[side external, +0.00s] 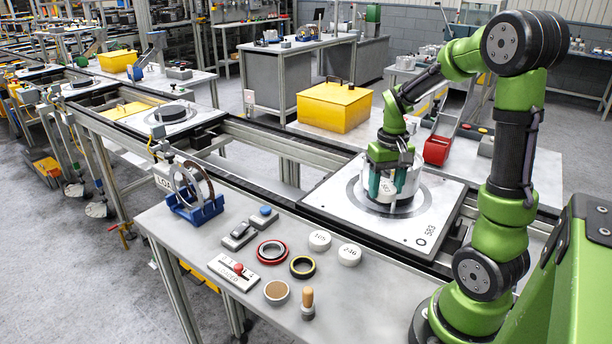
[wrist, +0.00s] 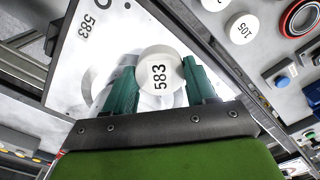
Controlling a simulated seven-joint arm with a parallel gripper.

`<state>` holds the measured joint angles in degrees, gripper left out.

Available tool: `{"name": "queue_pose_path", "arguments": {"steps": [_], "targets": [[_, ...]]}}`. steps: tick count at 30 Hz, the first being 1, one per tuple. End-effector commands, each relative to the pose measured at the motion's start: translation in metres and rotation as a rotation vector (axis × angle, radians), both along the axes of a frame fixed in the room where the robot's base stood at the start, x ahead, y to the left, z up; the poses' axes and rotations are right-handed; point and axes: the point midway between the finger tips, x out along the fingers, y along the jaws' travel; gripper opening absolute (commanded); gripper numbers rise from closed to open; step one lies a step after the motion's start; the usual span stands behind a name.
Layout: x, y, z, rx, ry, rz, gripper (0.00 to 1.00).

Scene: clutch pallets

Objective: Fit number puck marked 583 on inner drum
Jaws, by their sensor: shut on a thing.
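The white puck marked 583 (wrist: 160,75) is held between the two teal fingers of my gripper (wrist: 160,84) in the wrist view, its number facing the camera. In the side view my gripper (side external: 386,184) is low over the metal drum (side external: 408,208) on the pallet plate (side external: 452,202), which is also marked 583. The puck is partly hidden by the fingers there. I cannot tell whether it touches the inner drum's top. The drum shows only in part behind the puck in the wrist view (wrist: 181,99).
Two white pucks, 105 (side external: 319,240) and 246 (side external: 349,254), lie on the front bench (side external: 340,300) with rings and a wooden-handled tool (side external: 307,303). A blue stand (side external: 195,208) holds upright rings. A yellow box (side external: 334,107) and red bin (side external: 436,150) stand behind the pallet.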

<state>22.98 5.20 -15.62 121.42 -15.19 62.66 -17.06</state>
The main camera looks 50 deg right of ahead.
Motion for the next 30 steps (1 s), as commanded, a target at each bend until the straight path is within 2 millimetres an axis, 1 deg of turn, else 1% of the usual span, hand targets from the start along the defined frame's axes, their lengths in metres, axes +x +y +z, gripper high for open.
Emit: {"name": "queue_pose_path", "arguments": {"steps": [1, 3, 5, 9, 12, 16, 20, 30], "targets": [[-0.010, -0.014, 0.011, -0.002, -0.005, -0.123, 0.28], [-0.025, -0.029, 0.023, 0.000, -0.004, -0.291, 0.28], [-0.036, -0.038, 0.032, 0.000, -0.004, -0.419, 0.28], [-0.050, -0.044, 0.044, 0.001, -0.001, -0.616, 0.28], [-0.054, -0.045, 0.047, 0.002, 0.000, -0.705, 0.28], [-0.055, -0.042, 0.048, 0.001, 0.000, -0.768, 0.28], [-0.046, -0.054, 0.045, 0.000, 0.004, -0.791, 0.28], [0.012, -0.123, 0.035, -0.001, 0.005, -0.787, 0.28]]}}
